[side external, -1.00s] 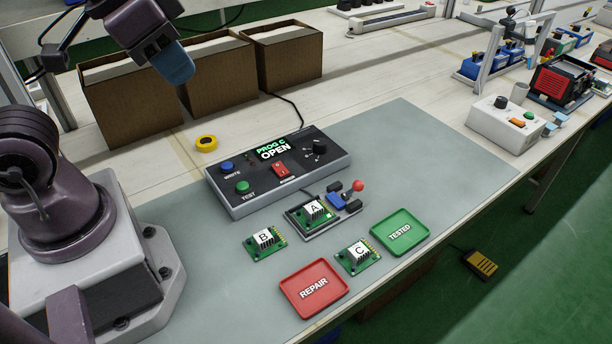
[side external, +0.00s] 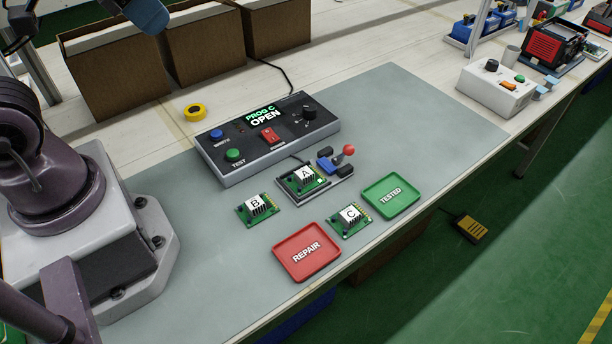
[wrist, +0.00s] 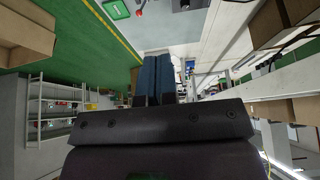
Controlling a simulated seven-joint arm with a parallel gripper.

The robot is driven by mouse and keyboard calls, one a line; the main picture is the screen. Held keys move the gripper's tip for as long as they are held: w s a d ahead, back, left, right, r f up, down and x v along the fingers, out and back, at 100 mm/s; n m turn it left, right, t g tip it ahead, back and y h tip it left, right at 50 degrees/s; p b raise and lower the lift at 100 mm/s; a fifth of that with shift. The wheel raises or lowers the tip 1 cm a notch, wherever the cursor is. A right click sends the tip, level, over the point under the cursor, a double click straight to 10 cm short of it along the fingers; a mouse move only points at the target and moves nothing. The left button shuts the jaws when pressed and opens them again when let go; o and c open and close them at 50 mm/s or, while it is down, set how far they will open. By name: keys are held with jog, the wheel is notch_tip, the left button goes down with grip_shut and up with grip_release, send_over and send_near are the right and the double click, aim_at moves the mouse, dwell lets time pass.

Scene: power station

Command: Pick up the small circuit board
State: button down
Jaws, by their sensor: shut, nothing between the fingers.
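Three small green circuit boards show in the side view. Board A (side external: 303,178) sits in a dark holder beside a blue clamp with a red-knobbed lever (side external: 335,160). Board B (side external: 256,210) lies on the grey mat to its left. Board C (side external: 349,220) lies between the red and green trays. My gripper (side external: 150,15) is high above the cardboard boxes, well apart from the boards and partly cut off by the top edge. In the wrist view its blue fingers (wrist: 158,58) are together, with nothing seen between them. No board is clear there.
A programmer box (side external: 268,135) reading "PROG C OPEN" stands behind the boards. A red REPAIR tray (side external: 292,268) and green TESTED tray (side external: 382,208) lie near the front edge. Yellow tape (side external: 194,112) and cardboard boxes (side external: 110,80) are at the back. The mat's right side is clear.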

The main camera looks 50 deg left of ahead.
jog(key=c, duration=1.8)
grip_release()
jog(key=o, duration=0.8)
jog(key=shift+c, duration=0.2)
jog(key=m+g, duration=0.6)
jog(key=m, duration=1.2)
send_over(303, 171)
jog(key=f, duration=2.8)
jog(key=shift+w+d+f, duration=0.1)
jog(key=shift+d+f, duration=0.15)
jog(key=shift+d, duration=0.05)
jog(key=shift+a+f, duration=0.2)
jog(key=shift+f, duration=1.2)
jog(key=shift+a+f, duration=0.15)
jog(key=shift+f, duration=1.2)
